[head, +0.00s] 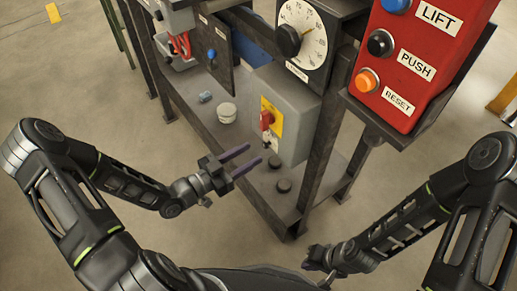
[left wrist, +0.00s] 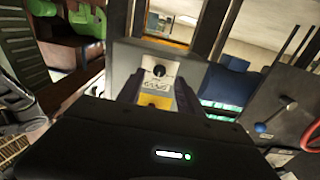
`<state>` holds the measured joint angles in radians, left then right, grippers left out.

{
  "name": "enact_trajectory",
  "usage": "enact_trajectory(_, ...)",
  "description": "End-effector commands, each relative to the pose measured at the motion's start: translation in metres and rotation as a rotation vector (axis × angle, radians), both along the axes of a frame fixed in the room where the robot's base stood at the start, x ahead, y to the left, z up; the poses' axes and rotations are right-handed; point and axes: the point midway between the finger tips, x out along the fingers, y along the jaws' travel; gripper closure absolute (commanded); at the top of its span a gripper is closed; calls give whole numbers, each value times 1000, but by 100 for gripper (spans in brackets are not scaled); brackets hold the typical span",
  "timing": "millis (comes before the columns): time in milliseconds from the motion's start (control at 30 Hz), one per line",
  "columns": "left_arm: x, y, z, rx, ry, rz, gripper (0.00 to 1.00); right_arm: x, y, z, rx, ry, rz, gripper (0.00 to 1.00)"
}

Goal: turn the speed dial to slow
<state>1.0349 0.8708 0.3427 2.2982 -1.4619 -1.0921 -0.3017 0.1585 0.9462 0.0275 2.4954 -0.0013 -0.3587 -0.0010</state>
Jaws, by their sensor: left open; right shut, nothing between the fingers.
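A small black knob on a pale marked plate (left wrist: 158,72) shows in the left wrist view, beside a yellow plate and between my fingers in the picture. Its markings are too small to read. In the head view this plate (head: 270,152) is partly visible on the grey box, below the yellow plate. My left gripper (head: 247,158) is open and empty, its two fingers pointing toward the box's knob; I cannot tell whether they touch it. It also shows in the left wrist view (left wrist: 158,98). My right gripper (head: 316,258) is shut and empty, low and apart from the bench.
The grey box (head: 292,115) carries a red switch (head: 267,118) on a yellow plate. A large numbered dial (head: 306,38) stands above it. A red panel (head: 415,75) with LIFT, PUSH and RESET buttons is at right.

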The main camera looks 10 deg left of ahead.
Motion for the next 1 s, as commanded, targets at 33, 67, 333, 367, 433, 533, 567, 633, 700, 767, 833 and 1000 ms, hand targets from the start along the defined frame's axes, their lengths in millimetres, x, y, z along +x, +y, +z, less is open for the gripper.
enact_trajectory(33, 6, -7, 0, -3, 0, -4, 57, 0, 0, -1, 0, 0, 0, 100)
enact_trajectory(67, 9, -10, 0, -3, 0, -3, 57, 0, 0, -2, 0, 0, 0, 100)
enact_trajectory(333, 30, -25, 0, -2, 1, 0, 57, 0, 0, -3, 0, 0, 0, 100)
enact_trajectory(367, 30, -26, 0, -1, 2, 0, 57, 0, 0, -3, 0, 0, 0, 100)
enact_trajectory(433, 31, -26, 0, -1, 2, 0, 57, 0, 0, -3, 0, 0, 0, 100)
enact_trajectory(533, 31, -26, 0, -1, 2, 0, 57, 0, 0, -3, 0, 0, 0, 100)
enact_trajectory(567, 31, -26, 0, -1, 2, 0, 57, 0, 0, -3, 0, 0, 0, 100)
enact_trajectory(633, 30, -26, 0, 0, 1, 0, 61, 0, 0, -3, 0, 0, 0, 100)
enact_trajectory(700, 30, -26, 0, 0, 1, 0, 66, 0, 0, -3, 0, 0, 0, 100)
enact_trajectory(767, 30, -26, 0, 0, 1, 0, 71, 0, 0, -3, 0, 0, 0, 100)
enact_trajectory(833, 30, -26, 0, 0, 1, 0, 77, 0, 0, -3, 0, 0, 0, 100)
enact_trajectory(1000, 30, -26, 0, 0, 1, 0, 91, 0, 0, -3, 0, 0, 0, 100)
